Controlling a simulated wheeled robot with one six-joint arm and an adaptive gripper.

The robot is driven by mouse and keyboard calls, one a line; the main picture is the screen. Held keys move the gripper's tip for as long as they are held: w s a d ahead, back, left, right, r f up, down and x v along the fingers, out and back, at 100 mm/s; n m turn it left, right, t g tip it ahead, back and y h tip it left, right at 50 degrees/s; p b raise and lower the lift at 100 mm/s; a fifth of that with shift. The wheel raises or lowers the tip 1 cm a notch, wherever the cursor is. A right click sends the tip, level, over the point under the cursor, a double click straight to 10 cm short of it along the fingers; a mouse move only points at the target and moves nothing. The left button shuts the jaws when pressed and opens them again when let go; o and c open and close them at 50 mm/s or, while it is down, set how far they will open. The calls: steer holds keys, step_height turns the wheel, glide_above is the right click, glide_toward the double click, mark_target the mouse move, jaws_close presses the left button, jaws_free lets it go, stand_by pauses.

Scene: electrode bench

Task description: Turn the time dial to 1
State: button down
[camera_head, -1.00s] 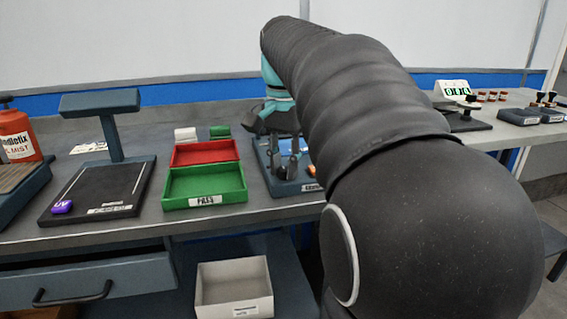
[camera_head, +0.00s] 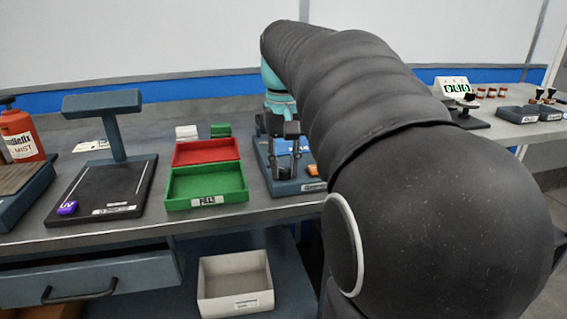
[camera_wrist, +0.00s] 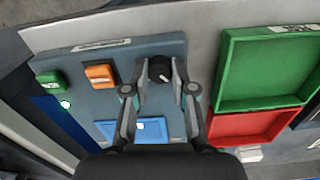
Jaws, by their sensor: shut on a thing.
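The time dial (camera_wrist: 160,70) is a dark round knob with a pale pointer mark, set in a grey-blue device panel (camera_wrist: 75,62). My gripper (camera_wrist: 159,75) has its two fingertips on either side of the dial in the wrist view, shut on it. The pointer mark shows, but I cannot read any numbers around the dial. In the head view my gripper (camera_head: 284,165) points down over the same device (camera_head: 290,188), and the dial is hidden there.
A green tray (camera_head: 207,185) and a red tray (camera_head: 206,151) stand close beside the device. A UV lamp stand (camera_head: 115,135) is farther left.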

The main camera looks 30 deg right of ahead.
mark_target(284, 169)
steer(key=shift+n, duration=0.6)
steer(key=c, duration=0.9)
jaws_free()
steer(key=shift+c, duration=0.2)
step_height(284, 169, up, 12)
steer(key=s+a+f+n+t, duration=0.1)
steer(key=s+a+f, duration=0.3)
steer(key=f, duration=0.4)
steer(key=s+a+f+n+t, duration=0.1)
steer(key=s+a+f, duration=0.3)
steer(key=f, duration=0.5)
steer(key=s+a+f+n+t, duration=0.1)
steer(key=s+a+f+t, duration=0.2)
steer(key=f, duration=0.6)
steer(key=s+a, duration=0.2)
steer(key=s, duration=0.1)
steer(key=shift+t, duration=0.3)
